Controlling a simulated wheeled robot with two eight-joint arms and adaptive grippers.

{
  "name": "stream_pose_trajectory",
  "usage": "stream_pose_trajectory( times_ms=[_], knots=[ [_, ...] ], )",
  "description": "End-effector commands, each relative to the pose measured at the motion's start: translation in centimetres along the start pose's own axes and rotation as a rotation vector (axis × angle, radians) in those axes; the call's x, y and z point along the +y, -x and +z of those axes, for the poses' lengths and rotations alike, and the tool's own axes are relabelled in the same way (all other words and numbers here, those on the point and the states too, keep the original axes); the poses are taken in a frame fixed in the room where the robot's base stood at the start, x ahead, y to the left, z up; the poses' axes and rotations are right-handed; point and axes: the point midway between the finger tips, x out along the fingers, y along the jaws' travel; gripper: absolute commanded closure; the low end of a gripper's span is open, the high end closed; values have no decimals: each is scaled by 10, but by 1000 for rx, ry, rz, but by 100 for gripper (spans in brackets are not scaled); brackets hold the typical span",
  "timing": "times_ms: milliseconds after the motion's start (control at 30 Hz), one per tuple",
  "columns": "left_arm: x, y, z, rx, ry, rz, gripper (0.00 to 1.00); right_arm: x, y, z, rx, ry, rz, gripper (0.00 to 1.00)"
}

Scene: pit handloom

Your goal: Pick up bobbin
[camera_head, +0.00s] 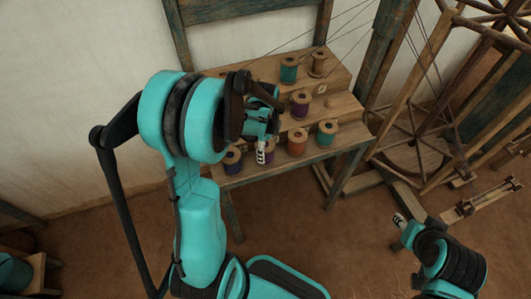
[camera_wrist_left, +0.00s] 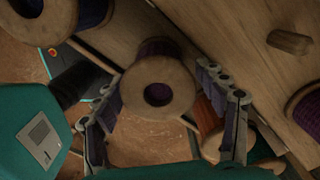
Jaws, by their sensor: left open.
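My left gripper (camera_head: 263,148) is open over the front step of the wooden bobbin stand, beside a purple bobbin (camera_head: 269,146) that it partly hides. In the left wrist view a bobbin with a pale wooden flange (camera_wrist_left: 133,88) and purple thread stands between the two spread fingers, with a gap on each side. An orange bobbin (camera_head: 297,143) stands to the right, and it shows behind the right finger in the wrist view (camera_wrist_left: 208,112). Another purple bobbin (camera_head: 232,161) stands to the left. My right gripper (camera_head: 402,228) is low at the right, far from the bobbins; its fingers are unclear.
A teal bobbin (camera_head: 327,134) stands at the front right of the stand (camera_head: 350,136). A purple bobbin (camera_head: 300,104) is on the middle step; teal (camera_head: 289,70) and tan (camera_head: 318,64) bobbins are on top. A wooden wheel frame (camera_head: 420,150) stands at the right, with stretched threads above.

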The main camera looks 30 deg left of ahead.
Motion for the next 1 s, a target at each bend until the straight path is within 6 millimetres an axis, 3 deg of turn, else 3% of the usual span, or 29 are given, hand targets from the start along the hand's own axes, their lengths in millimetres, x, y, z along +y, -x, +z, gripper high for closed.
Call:
stream_pose_trajectory(
  times_ms=[100,200,433,600,1000],
  knots=[
    [1,-24,1,0,0,0,28,0,-12,8,0,0,0,60],
    [1,-35,1,0,0,0,28,0,-15,11,0,0,0,60],
    [1,-35,1,0,1,0,28,0,-14,10,0,0,0,60],
    [1,-34,1,0,1,0,71,0,-14,10,0,0,0,60],
    [1,-29,1,0,1,0,71,0,-11,8,0,0,0,60]
  ],
)
